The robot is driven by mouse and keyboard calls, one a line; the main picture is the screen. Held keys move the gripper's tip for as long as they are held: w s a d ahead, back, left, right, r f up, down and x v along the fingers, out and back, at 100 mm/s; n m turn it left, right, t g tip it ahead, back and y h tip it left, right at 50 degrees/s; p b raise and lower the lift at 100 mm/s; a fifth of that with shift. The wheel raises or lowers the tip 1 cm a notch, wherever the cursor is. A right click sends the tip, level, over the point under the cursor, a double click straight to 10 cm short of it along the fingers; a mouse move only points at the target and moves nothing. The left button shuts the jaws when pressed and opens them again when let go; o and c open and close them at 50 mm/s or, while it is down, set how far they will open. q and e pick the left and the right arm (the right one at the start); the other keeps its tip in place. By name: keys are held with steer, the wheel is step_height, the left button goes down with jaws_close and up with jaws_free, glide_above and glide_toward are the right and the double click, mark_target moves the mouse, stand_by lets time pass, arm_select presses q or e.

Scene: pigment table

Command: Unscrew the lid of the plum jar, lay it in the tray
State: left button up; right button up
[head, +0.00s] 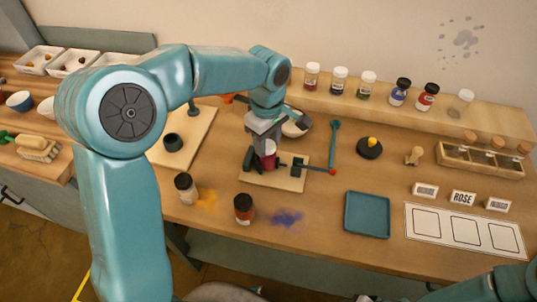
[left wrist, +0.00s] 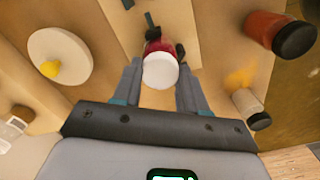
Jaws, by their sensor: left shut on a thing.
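The plum jar (head: 268,161) stands in a dark clamp on a pale board (head: 262,182) in the head view. In the left wrist view its plum-red body (left wrist: 158,47) shows behind its round white lid (left wrist: 161,71). My left gripper (head: 263,138) points down over the jar and hides most of the lid in the head view. In the left wrist view, the left gripper (left wrist: 160,80) has its fingers on both sides of the lid, shut on it. The lid appears still at the jar's mouth. The blue-green tray (head: 367,214) is empty, right of the board.
Two dark-lidded jars, one whitish (head: 186,188) and one red (head: 243,209), stand at the front left of the board. Labels and a white card (head: 464,230) lie right of the tray. Several jars line the back shelf.

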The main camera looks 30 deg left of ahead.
mark_target(267, 145)
arm_select(q)
steer(key=shift+r+p, duration=0.45)
steer(key=shift+r, duration=0.05)
steer(key=shift+r, duration=0.3)
steer(key=shift+r+p, duration=0.35)
steer(key=shift+p, duration=0.2)
step_height(267, 145, up, 5)
steer(key=p, duration=0.4)
stand_by(0.3)
